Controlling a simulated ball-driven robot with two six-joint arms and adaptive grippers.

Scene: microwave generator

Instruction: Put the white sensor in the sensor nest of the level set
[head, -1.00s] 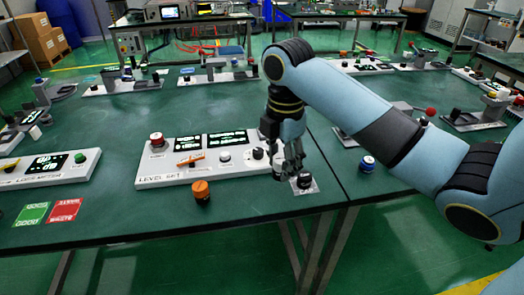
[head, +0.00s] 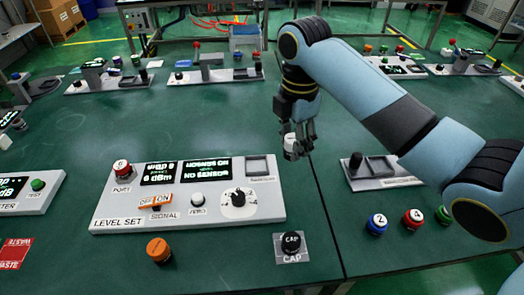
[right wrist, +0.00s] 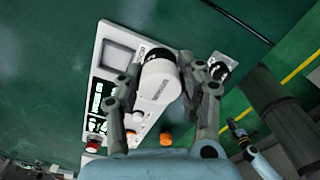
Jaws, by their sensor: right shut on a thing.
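The level set (head: 190,205) is a white panel on the green table, with two displays, one reading "NO SENSOR". A square recess with a grey rim (head: 257,167), probably the sensor nest, is at its back right corner and looks empty. It also shows in the right wrist view (right wrist: 117,54). My right gripper (head: 300,143) is shut on the white sensor (head: 291,148), raised beyond the panel's back right corner. In the right wrist view the sensor (right wrist: 160,82) sits between the fingers, with a dark end pointing away. My left gripper is not in view.
A black cap (head: 291,243) sits on a small plate right of the panel. An orange knob (head: 158,250) stands in front. Numbered blue (head: 377,224) and red (head: 413,219) pieces and a grey fixture (head: 380,172) are at right. A table seam runs between.

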